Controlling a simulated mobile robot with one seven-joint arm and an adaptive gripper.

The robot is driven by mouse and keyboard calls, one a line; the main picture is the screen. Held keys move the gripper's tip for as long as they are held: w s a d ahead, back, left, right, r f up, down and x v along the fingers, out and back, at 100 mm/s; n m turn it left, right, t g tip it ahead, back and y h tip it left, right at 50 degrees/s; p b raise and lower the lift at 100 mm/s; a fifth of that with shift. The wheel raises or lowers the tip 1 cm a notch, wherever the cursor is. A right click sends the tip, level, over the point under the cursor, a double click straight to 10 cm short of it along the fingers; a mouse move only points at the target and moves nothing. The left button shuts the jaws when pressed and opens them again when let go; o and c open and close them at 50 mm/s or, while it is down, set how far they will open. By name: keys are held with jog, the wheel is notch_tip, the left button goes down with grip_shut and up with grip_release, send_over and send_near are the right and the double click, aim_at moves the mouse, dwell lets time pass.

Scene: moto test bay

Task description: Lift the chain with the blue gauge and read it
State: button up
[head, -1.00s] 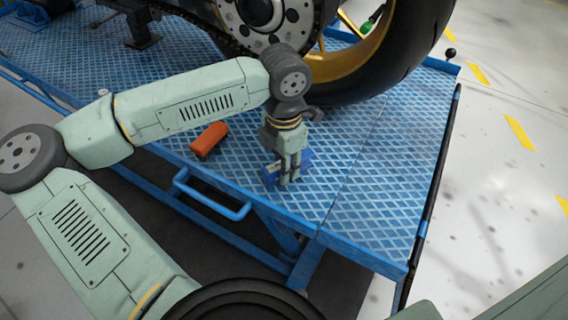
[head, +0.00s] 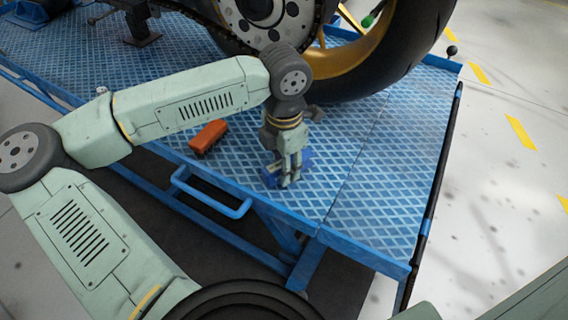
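The blue gauge (head: 271,179) is a small blue block on the blue lift platform (head: 345,200), near its front edge. My gripper (head: 290,181) points down right at the gauge, and its fingers cover part of it. I cannot tell whether the fingers are closed on the gauge or only beside it. The chain (head: 212,30) is a dark band running to the rear sprocket (head: 262,18) at the top of the view. The gauge is apart from the chain.
An orange block (head: 208,137) lies on the platform left of my gripper. The motorcycle's rear wheel (head: 385,65) stands behind it. A blue handle (head: 212,200) sticks out from the platform's front edge. The platform's right part is clear.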

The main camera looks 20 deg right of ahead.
jog(key=o, duration=0.4)
jog(key=shift+c, duration=0.2)
